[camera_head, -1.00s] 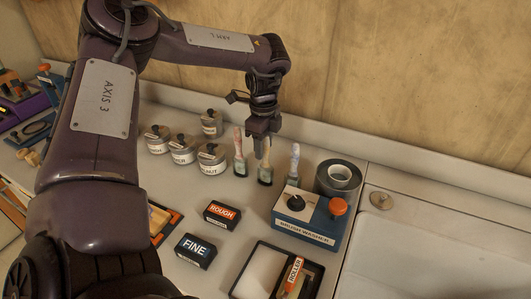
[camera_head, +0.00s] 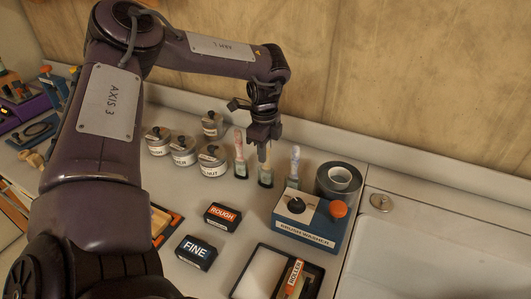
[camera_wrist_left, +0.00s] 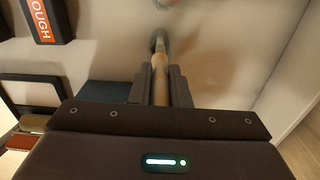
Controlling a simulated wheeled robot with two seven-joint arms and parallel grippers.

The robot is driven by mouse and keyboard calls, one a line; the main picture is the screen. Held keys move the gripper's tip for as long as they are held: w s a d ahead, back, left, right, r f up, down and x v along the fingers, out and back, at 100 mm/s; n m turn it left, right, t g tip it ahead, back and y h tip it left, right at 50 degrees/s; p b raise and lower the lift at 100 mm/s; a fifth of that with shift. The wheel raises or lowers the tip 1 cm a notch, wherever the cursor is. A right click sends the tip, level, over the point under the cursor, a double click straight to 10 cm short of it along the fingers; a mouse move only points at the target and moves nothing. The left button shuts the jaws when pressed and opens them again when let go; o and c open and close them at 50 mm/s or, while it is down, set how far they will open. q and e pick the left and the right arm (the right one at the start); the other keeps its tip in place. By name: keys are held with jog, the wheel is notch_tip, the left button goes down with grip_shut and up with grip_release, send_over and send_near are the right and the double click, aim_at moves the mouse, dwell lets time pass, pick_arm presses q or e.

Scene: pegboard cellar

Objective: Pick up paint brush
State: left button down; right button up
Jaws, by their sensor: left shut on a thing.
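Three paint brushes stand upright, bristles down, in a row on the bench in the head view. They are a left brush with a reddish handle (camera_head: 239,146), a middle brush (camera_head: 265,173) and a right brush with a pale blue handle (camera_head: 294,164). My left gripper (camera_head: 263,143) is above the middle brush and shut on its handle. In the left wrist view the wooden handle (camera_wrist_left: 160,77) lies between the two dark fingers. The fingers hide part of the handle. My right gripper is not in view.
Several lidded tins (camera_head: 183,151) stand left of the brushes. ROUGH (camera_head: 222,216) and FINE (camera_head: 196,252) blocks and a roller tray (camera_head: 262,271) lie nearer. The wall is behind.

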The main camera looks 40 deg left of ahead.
pick_arm(q)
jog(key=shift+r, duration=0.1)
jog(key=shift+r, duration=0.4)
notch_tip(320, 180, up, 9)
jog(key=shift+b, duration=1)
jog(key=c, duration=1.9)
grip_release()
grip_shut()
